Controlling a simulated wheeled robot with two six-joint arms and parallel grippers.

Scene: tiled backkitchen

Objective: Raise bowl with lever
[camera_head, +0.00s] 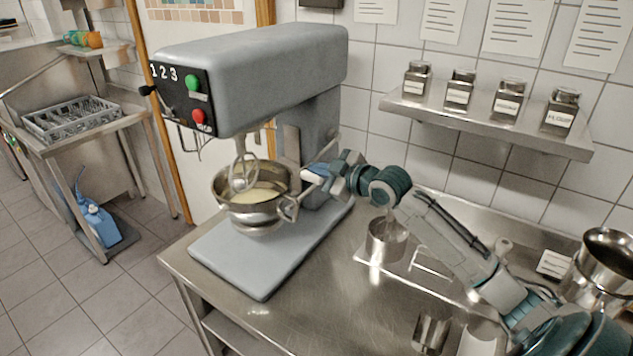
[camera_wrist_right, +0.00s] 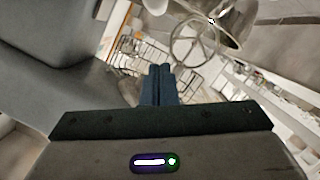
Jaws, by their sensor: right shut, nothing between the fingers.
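The grey stand mixer (camera_head: 250,75) stands on the steel counter. Its steel bowl (camera_head: 242,211), with pale yellow contents, hangs under the head around the whisk (camera_head: 240,172). A black-knobbed lever (camera_head: 150,91) sticks out at the left of the control panel. My right gripper (camera_head: 308,177) is at the bowl's right side, close to the mixer column; contact cannot be told. In the right wrist view its fingers (camera_wrist_right: 160,72) are together and empty, with part of the bowl (camera_wrist_right: 225,15) beyond. My left gripper is not in view.
A wall shelf (camera_head: 480,122) with several labelled jars is above the counter at right. A metal pot (camera_head: 386,241) stands under my right arm, and steel bowls (camera_head: 604,262) are far right.

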